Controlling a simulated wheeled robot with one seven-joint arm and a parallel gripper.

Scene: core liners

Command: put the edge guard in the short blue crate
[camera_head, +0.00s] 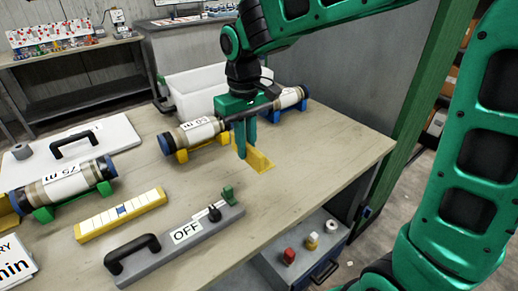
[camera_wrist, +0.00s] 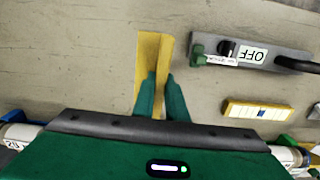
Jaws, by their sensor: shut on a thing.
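The edge guard (camera_head: 260,162) is a yellow angled strip low over the tabletop, near its right side. It also shows in the wrist view (camera_wrist: 149,58), at top centre, as two long yellow faces meeting along an edge. My gripper (camera_head: 246,150) points down, and its green fingers (camera_wrist: 160,84) are shut on the edge guard. I cannot tell whether the guard touches the table.
A labelled core tube (camera_head: 195,131) on yellow and blue cradles lies behind my gripper. Another tube (camera_head: 65,186) lies at left. A grey bar marked OFF (camera_head: 185,235) and a yellow block (camera_head: 120,213) lie in front. A white bin (camera_head: 200,88) stands behind. The right tabletop is clear.

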